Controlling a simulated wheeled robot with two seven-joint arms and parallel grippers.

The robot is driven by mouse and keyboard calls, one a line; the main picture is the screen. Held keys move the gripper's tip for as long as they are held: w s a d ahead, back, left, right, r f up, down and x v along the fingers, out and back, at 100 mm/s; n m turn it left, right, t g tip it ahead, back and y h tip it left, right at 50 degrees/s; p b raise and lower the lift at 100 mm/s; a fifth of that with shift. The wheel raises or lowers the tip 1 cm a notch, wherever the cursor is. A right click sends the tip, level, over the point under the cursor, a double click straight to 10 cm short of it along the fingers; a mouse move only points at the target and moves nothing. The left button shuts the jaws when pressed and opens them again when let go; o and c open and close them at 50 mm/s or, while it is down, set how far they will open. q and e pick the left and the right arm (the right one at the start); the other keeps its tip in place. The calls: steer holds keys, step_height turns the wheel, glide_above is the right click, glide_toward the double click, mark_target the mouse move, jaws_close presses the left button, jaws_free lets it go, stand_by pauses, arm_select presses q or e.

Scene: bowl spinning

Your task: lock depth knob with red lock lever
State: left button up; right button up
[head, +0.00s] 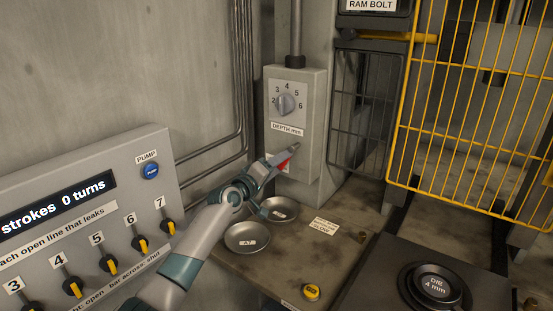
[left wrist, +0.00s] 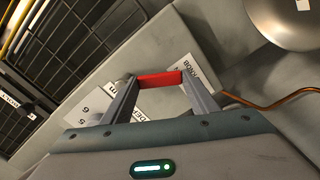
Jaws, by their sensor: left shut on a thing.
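The depth knob (head: 285,104) is a round grey knob on the wall box, with a scale from 2 to 6 around it and a "DEPTH mm" label below. I cannot read its setting surely. The red lock lever (head: 283,165) is low on the same box, mostly hidden by my gripper. My left gripper (head: 285,158) reaches it from the lower left, below the knob. In the left wrist view, the red lever (left wrist: 160,79) lies across between the two fingertips of my left gripper (left wrist: 160,82), which is shut on it. My right gripper is out of view.
A panel with a blue pump button (head: 150,171) and several yellow-marked valves stands left. Two round metal dishes (head: 248,237) sit on the bench below my gripper. A yellow wire cage (head: 475,110) and a black die (head: 435,287) are at right.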

arm_select(q)
steer(key=n+p, duration=0.1)
steer(key=n, duration=0.1)
steer(key=s+d+n+p, duration=0.1)
steer(key=n, duration=0.1)
steer(key=d+f+n+p, duration=0.1)
steer(key=n, duration=0.1)
steer(key=shift+s+d, duration=0.2)
steer(key=shift+s, duration=0.2)
steer(key=o, duration=1.5)
steer(key=shift+s, duration=0.1)
steer(key=b+v, duration=0.2)
steer(key=v, duration=1.5)
steer(key=shift+s+a, duration=0.1)
